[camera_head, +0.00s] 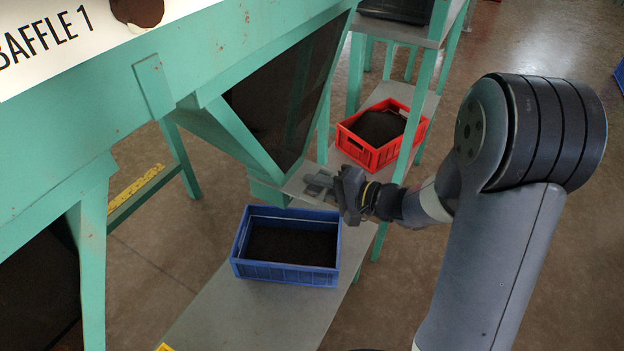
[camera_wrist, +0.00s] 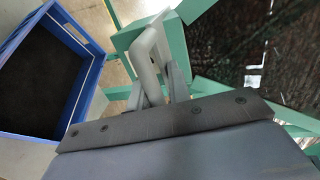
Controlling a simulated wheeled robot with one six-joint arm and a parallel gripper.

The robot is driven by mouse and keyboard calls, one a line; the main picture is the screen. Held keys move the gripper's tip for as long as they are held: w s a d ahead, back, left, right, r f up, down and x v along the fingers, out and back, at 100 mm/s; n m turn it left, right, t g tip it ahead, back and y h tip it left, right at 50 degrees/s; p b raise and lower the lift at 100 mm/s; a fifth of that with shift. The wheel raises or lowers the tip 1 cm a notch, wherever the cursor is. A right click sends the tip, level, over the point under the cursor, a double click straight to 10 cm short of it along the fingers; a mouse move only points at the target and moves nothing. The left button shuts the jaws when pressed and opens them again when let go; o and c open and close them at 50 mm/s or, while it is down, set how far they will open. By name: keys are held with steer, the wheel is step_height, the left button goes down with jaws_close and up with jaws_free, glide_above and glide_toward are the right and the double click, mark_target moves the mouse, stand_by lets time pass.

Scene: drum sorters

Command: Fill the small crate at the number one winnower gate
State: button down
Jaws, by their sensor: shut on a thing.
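A blue crate (camera_head: 286,272) stands on the grey shelf under the spout of the green machine marked BAFFLE 1. A layer of dark grains (camera_head: 292,247) covers its floor, with bare inner wall above it. The crate also shows at the left of the wrist view (camera_wrist: 88,100). My gripper (camera_head: 318,187) is at the foot of the spout, just beyond the crate's back edge. It is shut on the grey gate handle (camera_head: 298,184); the contact is partly hidden. In the wrist view my gripper (camera_wrist: 152,75) is close to the green frame.
A red crate (camera_head: 368,153) filled with dark grains stands on a farther shelf. A black tray (camera_head: 398,8) is above it. Green legs (camera_head: 93,270) and spout walls crowd the left. The near part of the grey shelf (camera_head: 243,318) is clear.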

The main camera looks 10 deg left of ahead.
steer(key=d, duration=0.1)
steer(key=s+d+p, duration=0.1)
steer(key=shift+s+d+f, duration=0.2)
steer(key=shift+d+f, duration=0.1)
steer(key=shift+f, duration=0.1)
steer(key=c, duration=1.5)
jaws_free()
steer(key=shift+o, duration=0.2)
steer(key=shift+w+a+r, duration=0.1)
steer(key=p+v, duration=0.2)
steer(key=v, duration=0.8)
steer(key=shift+d+p, duration=0.35)
steer(key=shift+p, duration=0.05)
